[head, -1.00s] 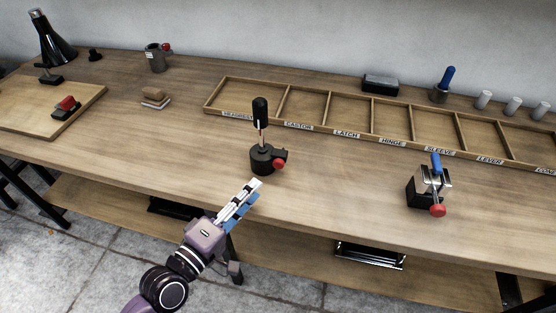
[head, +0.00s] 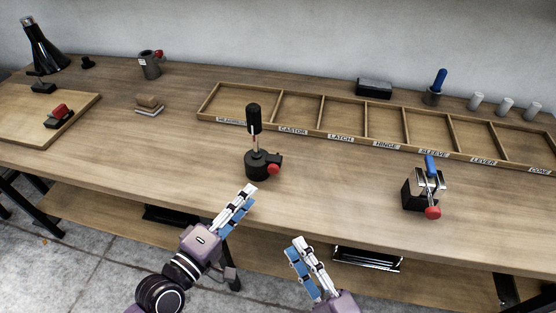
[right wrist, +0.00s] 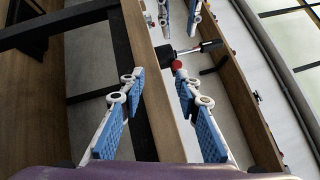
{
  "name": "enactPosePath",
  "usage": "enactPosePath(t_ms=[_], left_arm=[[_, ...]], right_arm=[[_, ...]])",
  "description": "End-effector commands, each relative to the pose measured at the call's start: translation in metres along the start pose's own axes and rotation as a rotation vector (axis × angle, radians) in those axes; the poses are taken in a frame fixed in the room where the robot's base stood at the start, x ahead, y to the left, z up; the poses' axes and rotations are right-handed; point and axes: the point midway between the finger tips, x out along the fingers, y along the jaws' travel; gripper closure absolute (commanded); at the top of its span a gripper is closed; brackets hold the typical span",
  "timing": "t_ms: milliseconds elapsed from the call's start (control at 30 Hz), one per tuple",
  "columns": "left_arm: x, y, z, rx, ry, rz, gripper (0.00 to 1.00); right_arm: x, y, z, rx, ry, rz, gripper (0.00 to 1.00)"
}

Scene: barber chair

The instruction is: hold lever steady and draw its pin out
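The lever (head: 254,119) stands upright with a black grip on a thin metal rod, set in a round black base near the bench's front edge. A red-knobbed pin (head: 273,168) sticks out of the base's right side. The right wrist view also shows the lever's black grip (right wrist: 211,45) and the red knob (right wrist: 177,64). My left gripper (head: 246,192) is in front of the base, with its fingers apart and empty. My right gripper (head: 296,244) is off the bench's front edge, lower right of the lever. Its fingers are open and empty in the right wrist view (right wrist: 159,75).
A blue-handled clamp (head: 408,193) with a red knob stands to the right. A labelled compartment tray (head: 345,137) lies behind the lever. A board (head: 22,126) with a red-topped block is at the left. Bench top around the lever is clear.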

Motion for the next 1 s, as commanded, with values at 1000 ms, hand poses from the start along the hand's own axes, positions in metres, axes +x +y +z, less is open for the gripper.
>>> enactPosePath(t_ms=[1000], left_arm=[[0.000,0.000,0.000,0.000,0.000,0.000,0.71]], right_arm=[[0.189,-0.100,-0.015,-1.718,-0.321,-0.030,0.70]])
